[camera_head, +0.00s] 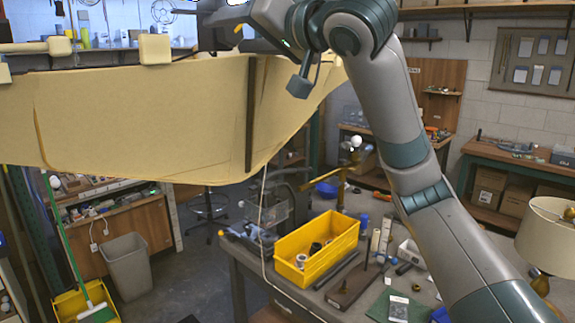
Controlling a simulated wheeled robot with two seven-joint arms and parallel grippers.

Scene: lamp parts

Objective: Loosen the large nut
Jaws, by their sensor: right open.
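A big cream panel, which looks like a lampshade (140,115), fills the upper left of the head view, close to the camera. A dark vertical strip (251,115) runs down it, and blocky cream pieces (155,48) sit along its top edge. I cannot make out the large nut. My right gripper (292,72) is at the upper middle, beside the panel's right top edge. It is open, with one finger pad hanging down; the other finger is hard to make out. Whether it touches the panel I cannot tell. My left gripper is not in view.
A workbench (245,262) below carries a yellow bin (318,250) with small parts, a dark wooden block with a rod (352,285) and loose tools. A table lamp with a cream shade (548,236) is at right. A grey waste bin (127,266) stands on the floor.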

